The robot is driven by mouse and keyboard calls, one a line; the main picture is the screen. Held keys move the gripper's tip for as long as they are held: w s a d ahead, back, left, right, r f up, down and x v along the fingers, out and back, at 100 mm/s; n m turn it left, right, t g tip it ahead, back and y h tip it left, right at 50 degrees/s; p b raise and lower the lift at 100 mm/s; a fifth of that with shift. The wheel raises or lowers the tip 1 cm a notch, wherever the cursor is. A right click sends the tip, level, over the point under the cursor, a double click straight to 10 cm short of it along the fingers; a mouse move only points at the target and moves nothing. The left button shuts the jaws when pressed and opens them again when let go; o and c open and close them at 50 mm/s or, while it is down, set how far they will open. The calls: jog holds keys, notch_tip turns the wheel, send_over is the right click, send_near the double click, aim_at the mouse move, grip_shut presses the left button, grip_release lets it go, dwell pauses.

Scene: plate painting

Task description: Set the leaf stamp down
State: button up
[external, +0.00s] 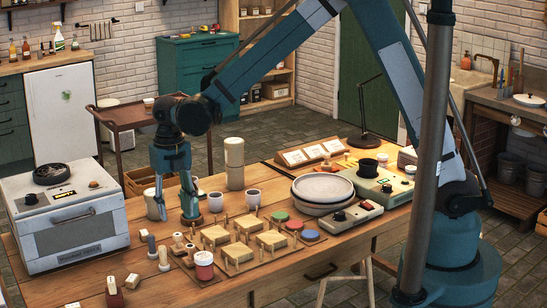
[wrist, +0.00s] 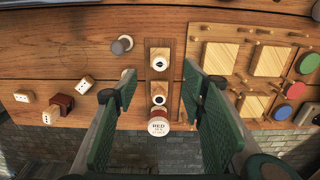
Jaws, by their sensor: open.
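My gripper (external: 176,208) is open over the work table, its fingers pointing down and nothing visible between them. In the wrist view, my gripper's (wrist: 155,92) green fingers stand apart on either side of a narrow wooden rack (wrist: 158,81). Two stamps with round dark-and-white tops, an upper one (wrist: 161,63) and a lower one (wrist: 158,99), stand on the rack. Several other stamps stand left of it, among them a grey-handled one (wrist: 122,45) and a red-brown one (wrist: 62,103). I cannot tell which is the leaf stamp; no leaf design is readable.
A jar labelled RED (wrist: 158,126) stands at the rack's near end. Square wooden tiles (external: 238,252) with pegs and green, red and blue discs (external: 294,225) lie to the right. Stacked plates (external: 322,190) stand behind. A white oven (external: 70,222) occupies the left end.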

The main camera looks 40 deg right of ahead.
jog(key=s+d+r+m+t, duration=0.1)
jog(key=d+r+m, duration=0.45)
jog(key=d, duration=0.35)
jog(key=s+d+r+m+t+y, duration=0.1)
jog(key=d+r+m, duration=0.45)
jog(key=d, duration=0.25)
jog(key=s+d+r+m+t, duration=0.1)
jog(key=d+r+m, duration=0.45)
jog(key=d, duration=0.35)
jog(key=s+d+r+m+t, duration=0.1)
jog(key=s+d+m+t, duration=0.1)
jog(key=s+d+m, duration=0.7)
jog(key=s+d+r+m+t+h, duration=0.1)
jog(key=s+d+r+m+t, duration=0.1)
jog(key=s+d+m, duration=0.6)
jog(key=d+m, duration=0.2)
jog(key=d, duration=0.3)
jog(key=shift+s+d+r, duration=0.2)
jog(key=shift+s+d, duration=0.05)
jog(key=shift+s, duration=0.1)
